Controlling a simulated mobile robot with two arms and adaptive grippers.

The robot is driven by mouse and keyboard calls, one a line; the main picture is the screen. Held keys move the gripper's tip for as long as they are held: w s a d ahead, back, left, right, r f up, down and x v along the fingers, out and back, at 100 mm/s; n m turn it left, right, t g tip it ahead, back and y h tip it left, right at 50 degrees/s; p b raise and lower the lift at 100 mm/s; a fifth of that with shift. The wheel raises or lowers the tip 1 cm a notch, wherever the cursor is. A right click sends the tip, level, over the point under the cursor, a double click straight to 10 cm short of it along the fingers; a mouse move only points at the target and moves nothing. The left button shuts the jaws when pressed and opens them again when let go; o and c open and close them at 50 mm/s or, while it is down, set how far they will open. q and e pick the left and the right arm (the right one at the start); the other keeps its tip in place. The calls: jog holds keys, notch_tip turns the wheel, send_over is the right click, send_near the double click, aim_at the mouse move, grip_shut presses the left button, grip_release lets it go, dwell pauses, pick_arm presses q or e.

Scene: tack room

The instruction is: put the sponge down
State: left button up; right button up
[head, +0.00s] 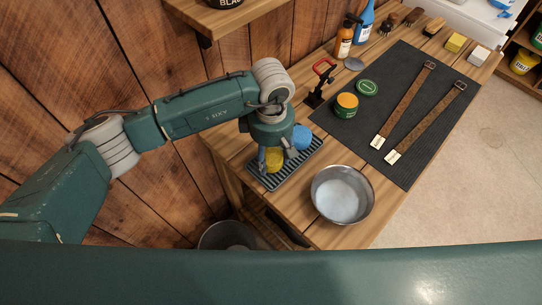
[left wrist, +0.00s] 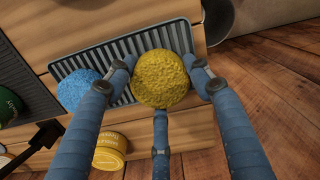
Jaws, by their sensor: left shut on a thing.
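My left gripper (head: 272,160) is shut on a round yellow sponge (head: 275,153), with its fingers around the sponge's sides. In the left wrist view the yellow sponge (left wrist: 160,78) sits between the blue fingers, in front of a grey ribbed tray (left wrist: 178,38). In the head view the gripper is at the near left part of this tray (head: 302,168). I cannot tell whether the sponge touches the ribs. A blue sponge (head: 302,137) lies at the tray's far end and also shows in the left wrist view (left wrist: 78,88). My right gripper is not in view.
A metal bowl (head: 342,195) with pale contents stands right of the tray. A red-and-black stand (head: 320,82) is behind the tray.

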pick_arm(q)
jog(key=shift+f, duration=0.9)
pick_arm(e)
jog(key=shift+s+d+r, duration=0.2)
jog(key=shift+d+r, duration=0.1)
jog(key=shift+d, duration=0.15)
pick_arm(q)
jog(key=shift+f, duration=0.1)
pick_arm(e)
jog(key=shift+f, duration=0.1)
pick_arm(q)
jog(key=shift+f, duration=0.1)
jog(key=o, duration=0.9)
jog(key=shift+c, duration=0.2)
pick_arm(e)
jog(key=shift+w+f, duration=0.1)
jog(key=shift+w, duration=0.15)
